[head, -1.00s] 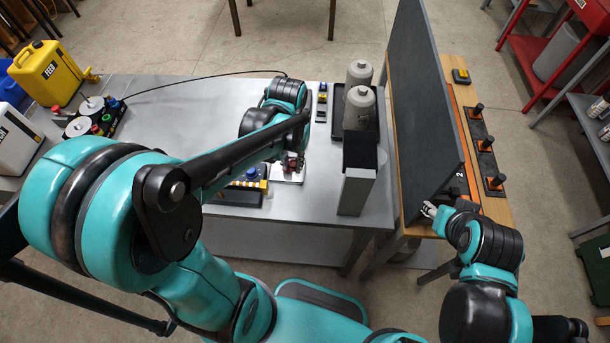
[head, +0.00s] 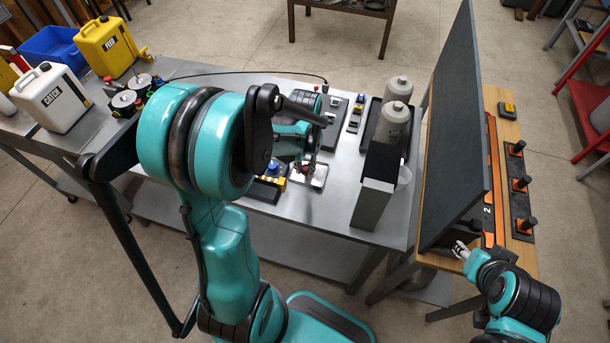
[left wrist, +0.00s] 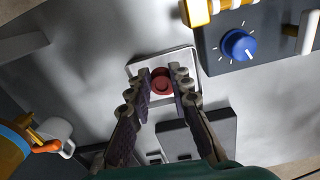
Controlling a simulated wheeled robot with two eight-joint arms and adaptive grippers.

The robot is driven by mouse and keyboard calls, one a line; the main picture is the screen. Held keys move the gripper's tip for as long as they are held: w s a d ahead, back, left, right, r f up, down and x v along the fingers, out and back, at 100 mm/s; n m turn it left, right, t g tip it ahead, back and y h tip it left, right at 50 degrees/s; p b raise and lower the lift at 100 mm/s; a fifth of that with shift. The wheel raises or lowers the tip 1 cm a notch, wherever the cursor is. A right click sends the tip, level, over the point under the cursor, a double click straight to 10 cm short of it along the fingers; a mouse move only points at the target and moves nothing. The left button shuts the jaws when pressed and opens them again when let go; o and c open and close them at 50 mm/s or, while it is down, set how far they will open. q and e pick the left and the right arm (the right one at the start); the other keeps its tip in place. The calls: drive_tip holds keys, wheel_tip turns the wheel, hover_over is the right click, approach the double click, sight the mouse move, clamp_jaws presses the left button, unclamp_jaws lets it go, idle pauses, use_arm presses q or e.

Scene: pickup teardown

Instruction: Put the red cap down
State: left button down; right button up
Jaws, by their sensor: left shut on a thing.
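The red cap (left wrist: 161,83) sits between the fingertips of my left gripper (left wrist: 163,88) in the left wrist view. The left gripper is shut on it. The cap is over a small pale square plate (left wrist: 140,70); whether it touches the plate I cannot tell. In the head view, my left gripper (head: 304,164) is at the pale plate (head: 318,182) on the grey table, and my arm partly hides it. My right gripper (head: 460,249) is at the lower edge of the dark upright panel; its finger state is unclear.
A control box with a blue knob (left wrist: 238,45) stands close beside the plate. A grey block (left wrist: 200,135) lies on its other side. In the head view, a tall dark-topped box (head: 372,200) and grey bottles (head: 393,122) stand to the right, before the dark panel (head: 455,130).

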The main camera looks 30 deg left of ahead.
sight(305, 170)
use_arm(q)
wheel_tip(305, 170, down, 4)
drive_tip(key=shift+f+b, duration=0.1)
drive_tip(key=shift+b, duration=0.55)
drive_tip(key=c, duration=1.4)
unclamp_jaws()
drive_tip(key=shift+o, duration=0.2)
drive_tip(key=shift+r, duration=0.25)
wheel_tip(305, 170, up, 12)
drive_tip(key=p, duration=0.3)
drive_tip(key=shift+f, duration=0.1)
drive_tip(key=s+d+r+m+t, duration=0.1)
drive_tip(key=s+d+r+t, duration=0.6)
drive_tip(key=d, duration=0.3)
drive_tip(key=shift+s+m, duration=0.4)
drive_tip(key=shift+s, duration=0.35)
